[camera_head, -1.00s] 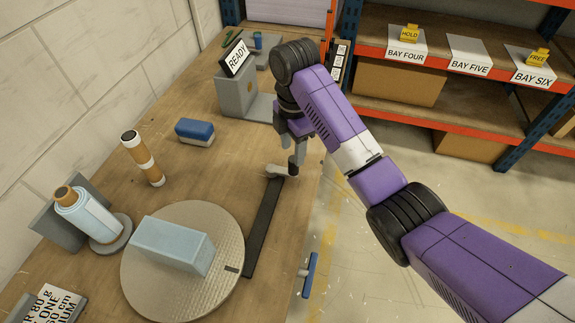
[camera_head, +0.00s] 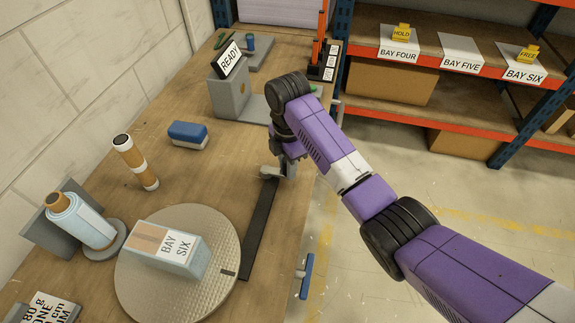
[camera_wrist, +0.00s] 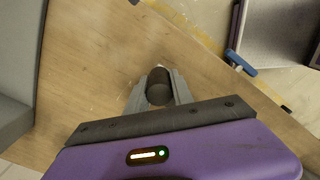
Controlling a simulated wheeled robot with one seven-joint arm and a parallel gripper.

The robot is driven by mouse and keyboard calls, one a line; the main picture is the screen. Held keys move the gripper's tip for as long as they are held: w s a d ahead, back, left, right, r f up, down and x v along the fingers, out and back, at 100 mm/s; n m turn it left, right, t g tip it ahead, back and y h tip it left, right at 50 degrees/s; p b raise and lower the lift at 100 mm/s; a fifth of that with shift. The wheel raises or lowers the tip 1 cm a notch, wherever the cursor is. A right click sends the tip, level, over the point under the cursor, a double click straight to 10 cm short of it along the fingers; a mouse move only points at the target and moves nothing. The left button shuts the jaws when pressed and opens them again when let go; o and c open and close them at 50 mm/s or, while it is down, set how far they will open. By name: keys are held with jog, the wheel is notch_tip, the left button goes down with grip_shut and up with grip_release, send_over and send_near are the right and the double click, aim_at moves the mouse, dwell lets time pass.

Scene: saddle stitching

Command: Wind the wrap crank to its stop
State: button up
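The wrap crank looks to be the long dark arm (camera_head: 259,228) beside the round turntable (camera_head: 129,262), with a grey piece (camera_head: 269,172) at its far end. My gripper (camera_head: 287,170) is low over that far end. In the wrist view a dark upright knob (camera_wrist: 158,87) stands between the two fingers of my gripper (camera_wrist: 159,92). The fingers lie close along both sides of it; whether they press on it cannot be made out. A light blue package (camera_head: 168,248) labelled BAY SIX lies on the turntable.
A grey box with a READY sign (camera_head: 230,62) stands behind my gripper. A blue block (camera_head: 187,134), an orange-brown roll (camera_head: 135,162) and a light blue roll (camera_head: 82,222) stand to the left. Shelves stand beyond.

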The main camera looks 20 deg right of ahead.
grip_shut()
dwell(1.1)
